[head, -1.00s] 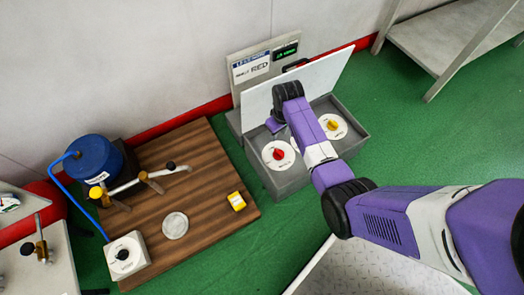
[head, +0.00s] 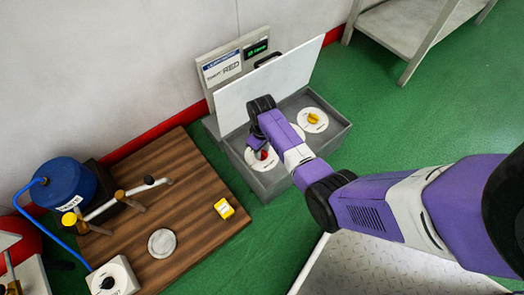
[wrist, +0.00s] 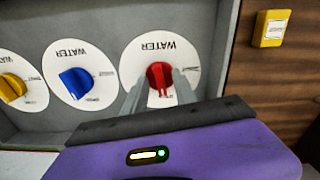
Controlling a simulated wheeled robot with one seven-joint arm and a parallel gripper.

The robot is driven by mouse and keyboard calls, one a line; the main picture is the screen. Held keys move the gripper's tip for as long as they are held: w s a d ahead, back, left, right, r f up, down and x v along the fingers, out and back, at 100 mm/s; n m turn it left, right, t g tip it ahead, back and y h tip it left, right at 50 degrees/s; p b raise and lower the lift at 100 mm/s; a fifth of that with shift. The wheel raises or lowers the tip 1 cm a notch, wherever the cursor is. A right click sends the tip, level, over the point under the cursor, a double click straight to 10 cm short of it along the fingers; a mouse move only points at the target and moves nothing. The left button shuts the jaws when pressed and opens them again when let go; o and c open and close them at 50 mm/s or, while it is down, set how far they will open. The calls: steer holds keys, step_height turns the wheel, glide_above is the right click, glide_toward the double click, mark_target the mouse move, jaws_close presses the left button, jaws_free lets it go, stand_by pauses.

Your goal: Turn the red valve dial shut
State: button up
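The red valve dial (wrist: 160,77) sits on a round white plate marked WATER, at the near-left end of the grey box in the head view (head: 262,156), where my gripper partly covers it. In the wrist view my gripper (wrist: 158,88) has one finger on each side of the red knob. The fingers look spread, with a gap at the left; whether the right finger touches the knob I cannot tell. The knob's grip bar points down toward my gripper in the wrist view.
A blue dial (wrist: 75,83) and a yellow dial (wrist: 12,87) share the grey box (head: 338,136). Its white lid (head: 290,75) stands open behind. A wall sign with a green display (head: 257,47) is beyond. A wooden board (head: 190,215) carries a yellow block (head: 224,208).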

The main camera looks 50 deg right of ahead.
steer(key=shift+c, duration=0.2)
jaws_close()
steer(key=shift+r+n+p, duration=0.1)
steer(key=shift+n+p, duration=0.3)
steer(key=shift+r+n+p, duration=0.1)
steer(key=shift+n+p, duration=0.7)
steer(key=shift+n, duration=0.1)
steer(key=n+p, duration=0.2)
steer(key=n, duration=0.1)
steer(key=shift+n, duration=0.3)
steer(key=n+p, duration=0.1)
steer(key=n, duration=0.5)
steer(key=shift+p, duration=0.4)
steer(key=n, duration=0.5)
steer(key=shift+f+p, duration=0.2)
steer(key=shift+p, duration=0.2)
steer(key=shift+n, duration=0.5)
